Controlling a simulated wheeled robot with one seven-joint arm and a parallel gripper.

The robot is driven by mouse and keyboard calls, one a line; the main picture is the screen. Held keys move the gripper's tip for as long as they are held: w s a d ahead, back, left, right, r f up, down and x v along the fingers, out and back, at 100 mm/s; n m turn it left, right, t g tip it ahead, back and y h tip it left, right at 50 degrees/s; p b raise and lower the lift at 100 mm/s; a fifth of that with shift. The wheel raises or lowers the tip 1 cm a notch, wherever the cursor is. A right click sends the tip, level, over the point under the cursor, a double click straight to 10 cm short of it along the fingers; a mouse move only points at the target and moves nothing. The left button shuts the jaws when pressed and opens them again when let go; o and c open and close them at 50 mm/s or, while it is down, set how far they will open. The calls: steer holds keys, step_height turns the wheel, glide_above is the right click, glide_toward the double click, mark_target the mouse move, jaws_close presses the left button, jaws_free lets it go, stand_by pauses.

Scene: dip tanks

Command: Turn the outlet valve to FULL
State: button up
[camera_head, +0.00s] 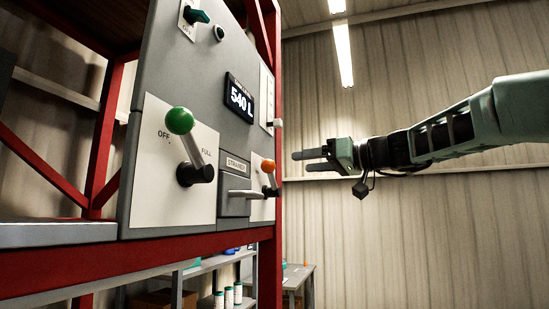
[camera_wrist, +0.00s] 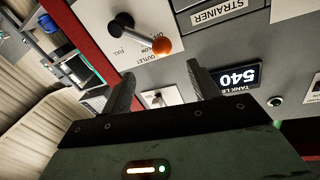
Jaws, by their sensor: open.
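The outlet valve is a short lever with an orange knob (camera_head: 268,166) on a white plate at the panel's far end. In the wrist view the orange knob (camera_wrist: 163,46) stands to the right of the FULL mark, near another mark that it partly covers. The lever's dark hub (camera_wrist: 122,21) is at upper left of the knob. My gripper (camera_head: 301,160) is open and empty, to the right of the knob and apart from it in the head view. In the wrist view its fingertips (camera_wrist: 161,74) are spread below the knob, with nothing between them.
A green-knobbed lever (camera_head: 180,121) marked OFF and FULL is nearer on the grey panel (camera_head: 222,65). A strainer drawer with a handle (camera_head: 246,195) sits between the levers. A tank display (camera_head: 240,99) reads 540. Red frame posts (camera_head: 271,240) border the panel. Space right of the panel is open.

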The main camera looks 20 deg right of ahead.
mark_target(274, 169)
steer(key=p+x, duration=0.4)
steer(key=x, duration=0.5)
steer(key=shift+w+a, duration=0.25)
steer(key=shift+f, duration=0.1)
jaws_close()
